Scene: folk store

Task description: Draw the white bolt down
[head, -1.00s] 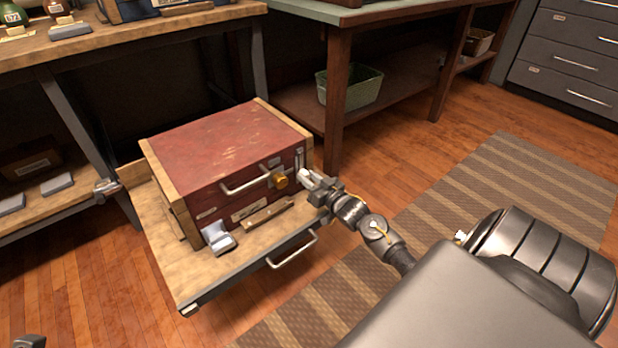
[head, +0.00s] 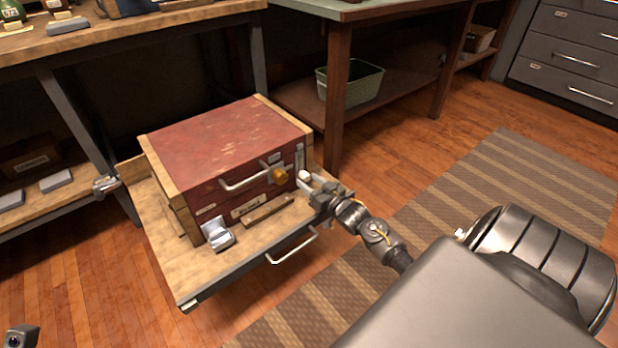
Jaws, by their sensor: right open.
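A red chest (head: 225,150) with pale wooden edges stands on a pulled-out wooden shelf. A narrow metal strip (head: 300,155) runs upright at the right end of its front face. The small white bolt (head: 304,176) shows at the lower part of this strip, low on the chest's right front corner. My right gripper (head: 316,185) is open just right of the bolt, with its fingers pointing at it. The fingers are small here, and I cannot tell if they touch the bolt. A grey part, perhaps of my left gripper (head: 22,338), shows at the bottom left corner.
A pull handle (head: 292,246) sticks out from the shelf front. A dark table leg (head: 337,95) stands behind. Striped matting (head: 500,190) covers open floor at right.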

